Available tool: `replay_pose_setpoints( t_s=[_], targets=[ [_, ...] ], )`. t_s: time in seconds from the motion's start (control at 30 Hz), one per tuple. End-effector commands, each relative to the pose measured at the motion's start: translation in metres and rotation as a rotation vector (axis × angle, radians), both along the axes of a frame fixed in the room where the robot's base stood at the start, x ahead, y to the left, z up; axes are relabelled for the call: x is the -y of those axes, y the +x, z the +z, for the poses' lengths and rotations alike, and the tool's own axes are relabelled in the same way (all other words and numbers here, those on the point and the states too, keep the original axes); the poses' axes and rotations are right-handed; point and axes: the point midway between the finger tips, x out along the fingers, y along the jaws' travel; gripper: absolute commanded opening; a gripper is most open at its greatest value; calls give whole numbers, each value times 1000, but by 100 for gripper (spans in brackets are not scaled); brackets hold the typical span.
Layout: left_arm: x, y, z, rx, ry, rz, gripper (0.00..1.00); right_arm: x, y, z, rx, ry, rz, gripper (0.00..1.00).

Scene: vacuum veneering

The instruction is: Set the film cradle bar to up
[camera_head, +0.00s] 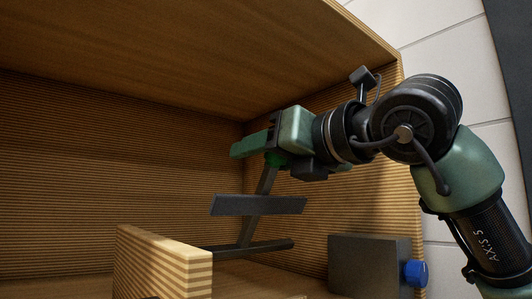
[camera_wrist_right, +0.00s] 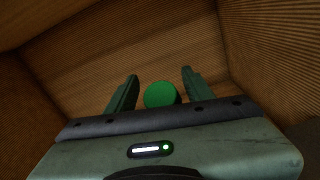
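The film cradle bar appears to be the dark assembly inside the wooden box: a slanted lever (camera_head: 264,182) rises from a low bar (camera_head: 252,246) and carries a flat dark crossbar (camera_head: 258,206). A green knob (camera_head: 279,159) sits at the lever's top, mostly covered by my right gripper (camera_head: 252,146). In the right wrist view the round green knob (camera_wrist_right: 160,95) lies between the two fingers of the right gripper (camera_wrist_right: 157,88), with a gap on each side. The right gripper is open. My left gripper is not in view.
The wooden box (camera_head: 90,160) has walls at the back and right and a panel overhead. A light wooden block (camera_head: 165,262) stands at the front. A grey box (camera_head: 370,264) with a blue knob (camera_head: 415,273) sits low at the right, below my right arm.

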Motion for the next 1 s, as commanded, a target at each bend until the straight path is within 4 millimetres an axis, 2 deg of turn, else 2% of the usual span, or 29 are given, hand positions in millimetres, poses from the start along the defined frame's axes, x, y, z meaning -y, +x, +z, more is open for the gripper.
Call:
replay_pose_setpoints(
  t_s=[0.23, 0.4, 0.6, 0.93, 0.97, 1.0],
  targets=[
    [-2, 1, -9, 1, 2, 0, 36, 9, -9, 1, 6, 4, -4, 52],
    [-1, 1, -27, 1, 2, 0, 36, 25, -31, -2, 6, 2, -2, 52],
    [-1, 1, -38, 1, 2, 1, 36, 40, -52, -2, 1, -1, 0, 52],
    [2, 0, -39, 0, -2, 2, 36, 43, -57, 0, -2, -2, 1, 52],
    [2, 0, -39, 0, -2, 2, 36, 43, -57, 0, -2, -2, 2, 47],
    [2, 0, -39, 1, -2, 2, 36, 44, -56, 0, -3, 0, 3, 36]
  ],
)
